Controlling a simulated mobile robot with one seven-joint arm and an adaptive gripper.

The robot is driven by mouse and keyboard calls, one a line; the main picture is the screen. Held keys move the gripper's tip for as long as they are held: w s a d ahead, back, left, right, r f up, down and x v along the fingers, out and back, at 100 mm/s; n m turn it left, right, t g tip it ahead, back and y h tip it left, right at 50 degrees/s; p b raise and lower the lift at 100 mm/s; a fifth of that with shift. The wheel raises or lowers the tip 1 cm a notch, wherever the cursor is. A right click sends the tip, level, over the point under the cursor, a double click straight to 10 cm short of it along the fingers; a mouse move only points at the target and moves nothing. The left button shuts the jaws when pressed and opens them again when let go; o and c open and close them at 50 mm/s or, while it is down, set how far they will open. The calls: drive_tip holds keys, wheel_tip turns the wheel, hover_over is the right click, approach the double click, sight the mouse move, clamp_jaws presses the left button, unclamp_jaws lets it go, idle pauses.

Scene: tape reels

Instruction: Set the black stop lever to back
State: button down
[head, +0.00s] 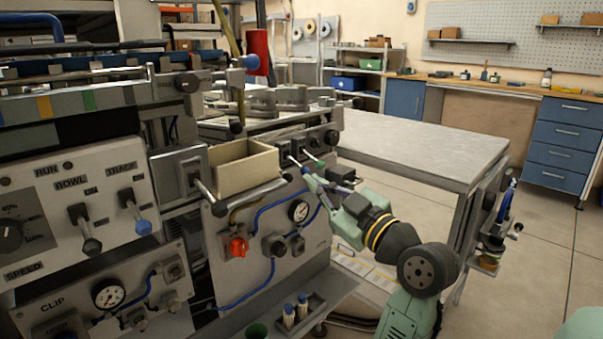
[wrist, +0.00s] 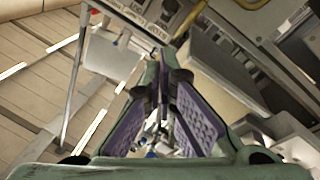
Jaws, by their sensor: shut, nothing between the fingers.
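A row of small levers with dark mounts (head: 308,146) sits on the machine's front, right of an open cream box. One lever end in this row looks green, another blue. A black knob (head: 287,177) shows just left of my gripper; I cannot tell for certain that it is the stop lever, or its position. My gripper (head: 308,177) is just in front of this row, shut and empty. In the wrist view my gripper (wrist: 166,66) has its fingers converging below a lettered panel (wrist: 148,24) too blurred to read surely. Contact with a lever cannot be told.
The open cream box (head: 245,170) is close left of the levers. A gauge (head: 298,211) and a red knob (head: 238,247) are below. Black-knobbed (head: 91,245) and blue-knobbed (head: 143,228) levers stand on the left panel. A grey table (head: 430,150) with a clear top extends right.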

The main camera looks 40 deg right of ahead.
drive_tip(key=s, duration=0.3)
drive_tip(key=shift+s+a+f, duration=0.15)
drive_tip(key=shift+s+f, duration=0.2)
idle(0.3)
